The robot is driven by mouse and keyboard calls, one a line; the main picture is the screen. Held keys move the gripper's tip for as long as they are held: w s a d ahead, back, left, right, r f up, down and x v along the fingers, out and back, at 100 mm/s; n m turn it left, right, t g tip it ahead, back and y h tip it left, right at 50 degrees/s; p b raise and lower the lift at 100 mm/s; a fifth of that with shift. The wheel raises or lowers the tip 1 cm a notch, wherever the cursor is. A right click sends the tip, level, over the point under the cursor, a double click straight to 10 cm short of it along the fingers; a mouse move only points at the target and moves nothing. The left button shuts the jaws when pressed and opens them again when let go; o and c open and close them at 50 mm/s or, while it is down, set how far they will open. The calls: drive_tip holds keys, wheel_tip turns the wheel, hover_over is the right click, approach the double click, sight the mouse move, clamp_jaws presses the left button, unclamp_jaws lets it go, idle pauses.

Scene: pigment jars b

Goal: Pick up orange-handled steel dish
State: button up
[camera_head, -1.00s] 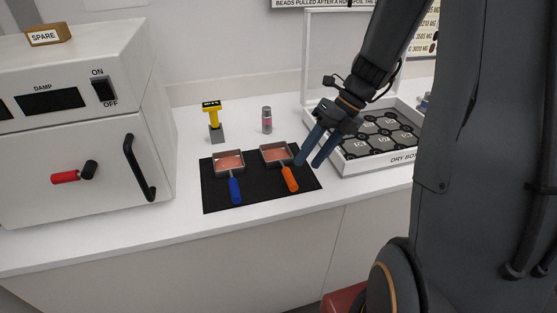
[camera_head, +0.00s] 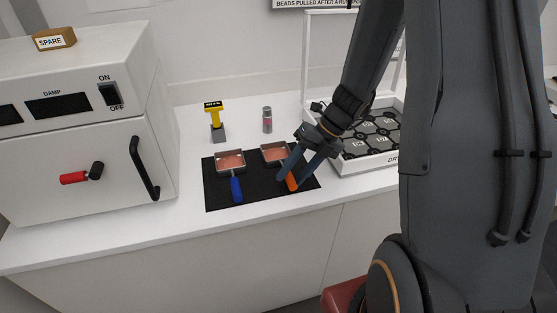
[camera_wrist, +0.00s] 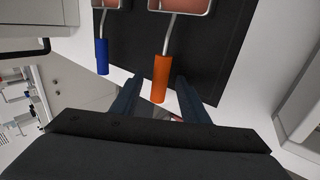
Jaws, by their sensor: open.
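The orange-handled steel dish (camera_head: 274,152) lies on the black mat (camera_head: 221,196), with pinkish contents in its square pan. Its orange handle (camera_wrist: 161,78) points toward the front edge and is partly covered by my fingers in the head view. My gripper (camera_head: 292,184) is open around or just above the handle. In the wrist view my two fingers (camera_wrist: 157,97) stand apart, one either side of the handle's end. I see no contact; the exact height gap cannot be told. The pan is cut off at the top of the wrist view.
A blue-handled steel dish (camera_head: 230,160) lies to the left on the same mat. A yellow-topped tool (camera_head: 214,117) and a small jar (camera_head: 267,120) stand behind. An open dry box (camera_head: 366,158) is on the right, a white oven (camera_head: 75,140) on the left.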

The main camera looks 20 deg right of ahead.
clamp_jaws()
idle(0.3)
